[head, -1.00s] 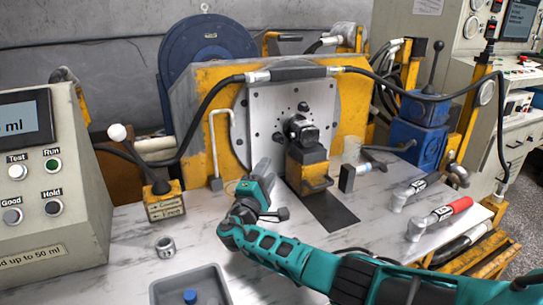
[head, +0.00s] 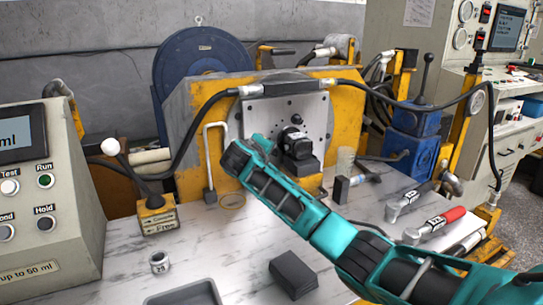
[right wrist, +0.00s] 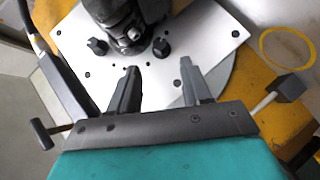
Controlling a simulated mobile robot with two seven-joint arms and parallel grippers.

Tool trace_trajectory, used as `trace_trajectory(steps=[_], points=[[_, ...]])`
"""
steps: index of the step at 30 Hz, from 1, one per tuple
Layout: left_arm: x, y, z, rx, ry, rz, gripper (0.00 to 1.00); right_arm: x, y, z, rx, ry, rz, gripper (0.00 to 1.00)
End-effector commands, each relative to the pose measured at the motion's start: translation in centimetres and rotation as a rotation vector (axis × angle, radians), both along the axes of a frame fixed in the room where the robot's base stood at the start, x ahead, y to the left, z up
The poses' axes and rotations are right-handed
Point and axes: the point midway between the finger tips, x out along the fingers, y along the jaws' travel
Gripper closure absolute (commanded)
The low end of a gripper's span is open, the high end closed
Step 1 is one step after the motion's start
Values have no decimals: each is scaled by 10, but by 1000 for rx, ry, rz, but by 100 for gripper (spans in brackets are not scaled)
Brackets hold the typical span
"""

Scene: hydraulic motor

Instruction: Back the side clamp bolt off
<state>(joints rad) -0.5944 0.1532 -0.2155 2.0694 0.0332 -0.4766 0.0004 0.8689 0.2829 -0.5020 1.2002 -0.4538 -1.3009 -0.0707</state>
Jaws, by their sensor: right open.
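The black hydraulic motor (head: 296,143) sits on the pale round-holed plate (head: 313,108). In the right wrist view the motor (right wrist: 128,28) is at the top, with a dark bolt head (right wrist: 162,47) and a second one (right wrist: 97,47) on either side of it. I cannot tell for sure which is the side clamp bolt. My right gripper (right wrist: 160,88) is open and empty, its fingers pointing at the plate, the first bolt head lying beyond the gap between the fingertips. In the head view my right arm ends left of the motor, and its fingertips are largely hidden. My left gripper is out of view.
Black hoses loop over the yellow frame (head: 196,160). A white bent handle (head: 208,150) stands left of the plate. A black-headed tool (head: 341,189) and a red-handled tool (head: 433,222) lie right. A grey tray (head: 180,298) and dark block (head: 293,274) are in front.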

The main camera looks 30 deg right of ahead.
Motion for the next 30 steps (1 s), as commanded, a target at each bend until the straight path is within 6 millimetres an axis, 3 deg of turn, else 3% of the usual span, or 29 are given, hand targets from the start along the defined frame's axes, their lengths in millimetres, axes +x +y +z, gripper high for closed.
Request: trace_trajectory(steps=[15,30], points=[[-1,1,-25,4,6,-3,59,45,-42,-26,-1,-1,0,52],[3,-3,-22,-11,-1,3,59,52,-48,-29,-1,-1,0,52]])
